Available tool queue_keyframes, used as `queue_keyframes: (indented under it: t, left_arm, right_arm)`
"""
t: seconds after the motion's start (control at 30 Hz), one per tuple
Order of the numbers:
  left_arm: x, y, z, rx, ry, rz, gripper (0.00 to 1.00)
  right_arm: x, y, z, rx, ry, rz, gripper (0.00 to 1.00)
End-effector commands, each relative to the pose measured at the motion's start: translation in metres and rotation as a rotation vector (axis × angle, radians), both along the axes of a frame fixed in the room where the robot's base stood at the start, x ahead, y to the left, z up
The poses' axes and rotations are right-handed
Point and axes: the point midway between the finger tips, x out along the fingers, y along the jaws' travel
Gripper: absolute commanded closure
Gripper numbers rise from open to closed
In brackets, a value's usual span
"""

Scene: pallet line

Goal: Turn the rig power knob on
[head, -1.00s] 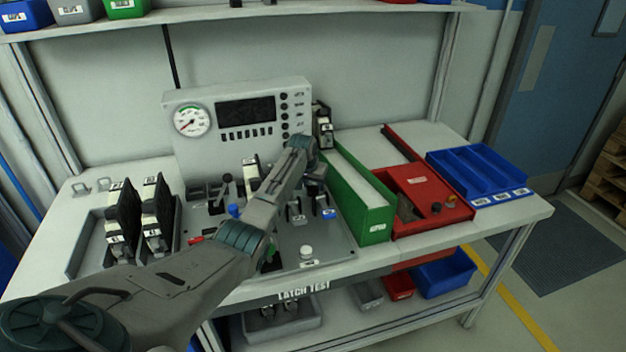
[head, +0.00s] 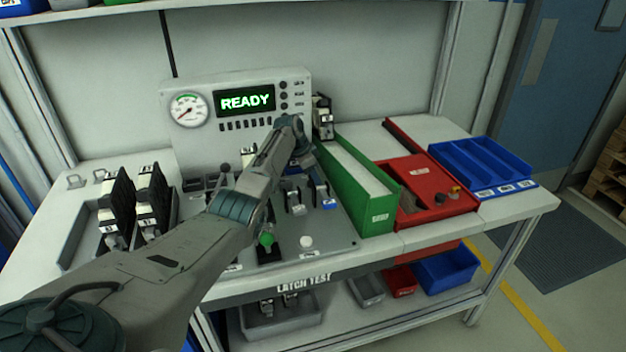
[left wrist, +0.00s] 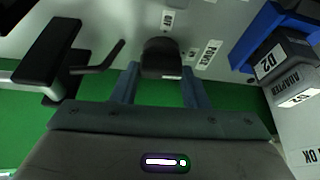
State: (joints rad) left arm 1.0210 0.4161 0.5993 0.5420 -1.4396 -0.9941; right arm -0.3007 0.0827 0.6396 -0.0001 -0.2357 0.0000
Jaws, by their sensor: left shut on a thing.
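The rig (head: 297,77) stands on the bench, with a white gauge and a lit display (head: 245,101) that reads READY in green. My left gripper (head: 300,165) reaches over the rig's panel, and its arm covers part of it. In the left wrist view, a black knob (left wrist: 162,55) sits between the two fingers of my left gripper (left wrist: 160,80), which is shut on it. Small white labels lie on the panel around the knob. In the head view the knob is hidden behind my gripper. My right gripper is not in view.
A green bin (head: 376,222), a red tray (head: 449,207) and a blue bin (head: 475,152) stand right of the panel. Black-and-white units (head: 118,205) stand at left. A green-topped control (head: 267,239) and a white button (head: 306,242) are near the panel's front.

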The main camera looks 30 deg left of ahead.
Motion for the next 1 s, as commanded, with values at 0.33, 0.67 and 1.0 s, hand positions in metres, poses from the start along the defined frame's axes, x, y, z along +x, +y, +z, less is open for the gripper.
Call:
queue_keyframes:
  t: [0.33, 0.67, 1.0]
  left_arm:
    - [0.0003, 0.0002, 0.0005, 0.001, -0.002, -0.074, 0.83]
    - [0.0002, 0.0001, 0.0009, 0.001, -0.001, -0.079, 0.83]
    - [0.0001, 0.0001, 0.0004, 0.001, 0.0, -0.078, 0.38]
  right_arm:
    - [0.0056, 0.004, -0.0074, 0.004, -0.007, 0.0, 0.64]
    - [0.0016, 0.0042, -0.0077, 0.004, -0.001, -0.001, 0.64]
    - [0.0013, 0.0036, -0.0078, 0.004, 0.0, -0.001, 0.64]
